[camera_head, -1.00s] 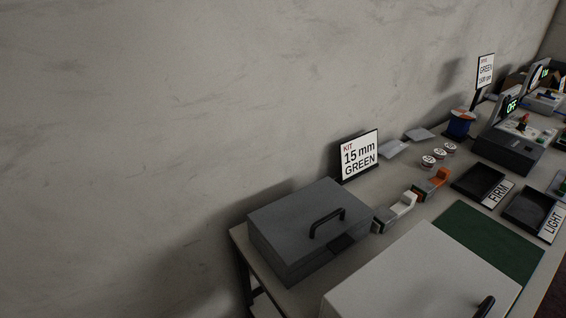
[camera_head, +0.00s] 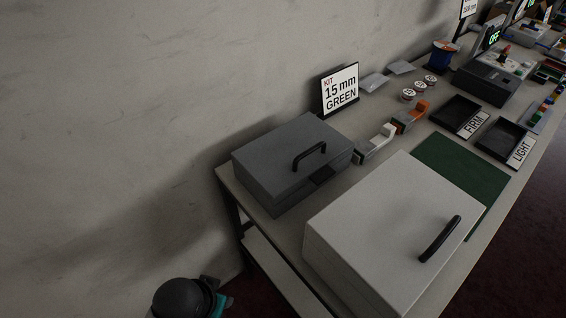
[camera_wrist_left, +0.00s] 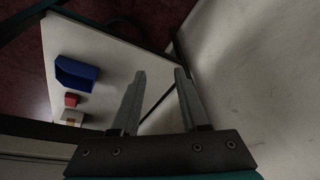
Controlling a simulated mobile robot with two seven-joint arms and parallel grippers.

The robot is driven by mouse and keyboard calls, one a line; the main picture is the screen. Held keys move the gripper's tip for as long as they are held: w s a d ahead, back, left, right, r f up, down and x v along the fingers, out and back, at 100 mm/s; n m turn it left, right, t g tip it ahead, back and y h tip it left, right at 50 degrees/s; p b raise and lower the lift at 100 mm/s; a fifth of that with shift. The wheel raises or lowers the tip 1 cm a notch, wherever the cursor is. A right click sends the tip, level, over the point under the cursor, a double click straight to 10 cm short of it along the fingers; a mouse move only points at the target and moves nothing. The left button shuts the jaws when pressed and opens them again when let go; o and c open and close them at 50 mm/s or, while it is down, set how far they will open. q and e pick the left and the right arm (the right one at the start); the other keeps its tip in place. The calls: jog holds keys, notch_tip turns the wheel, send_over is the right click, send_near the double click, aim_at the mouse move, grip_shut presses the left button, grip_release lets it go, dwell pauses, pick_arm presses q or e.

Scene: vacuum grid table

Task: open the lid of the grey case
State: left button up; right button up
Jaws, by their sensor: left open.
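The dark grey case (camera_head: 275,150) stands at the near left end of the table, against the wall side. Its lid is shut, with a black handle (camera_head: 310,156) on top and a dark latch at the front edge. Part of my left arm shows at the bottom left of the head view, below and apart from the case; its fingers are not visible there. In the left wrist view my left gripper (camera_wrist_left: 160,88) is open with nothing between its fingers. The case is not seen in that view. My right gripper is not in view.
A larger pale case (camera_head: 375,215) with a black handle stands beside the grey case. A kit sign (camera_head: 340,90) stands behind it, and tape dispensers (camera_head: 375,145) sit to its right. The left wrist view shows a pale surface with a blue bin (camera_wrist_left: 77,74) and a red block (camera_wrist_left: 72,99).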

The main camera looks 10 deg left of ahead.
pick_arm(q)
jog(key=w+a+r+m+t+h, duration=0.25)
jog(key=w+r+m+t, duration=1.25)
jog(key=w+r, duration=1.4)
jog(key=d+r+m+g+h, duration=0.3)
jog(key=d+m+h, duration=0.2)
jog(key=m+h, duration=0.6)
notch_tip(320, 180, down, 4)
jog(key=s+a+m+g, duration=0.1)
jog(key=a+m+g, duration=0.1)
jog(key=m+g, duration=0.65)
jog(key=w+d+f, duration=0.1)
jog(key=w+d, duration=0.1)
jog(key=d, duration=0.3)
jog(key=w+d+f+m, duration=0.1)
jog(key=w+d+f, duration=0.1)
jog(key=d, duration=0.3)
jog(key=shift+w+d+f+p, duration=0.15)
jog(key=shift+w+d+p, duration=0.2)
jog(key=shift+w, duration=0.25)
jog(key=shift+a, duration=0.1)
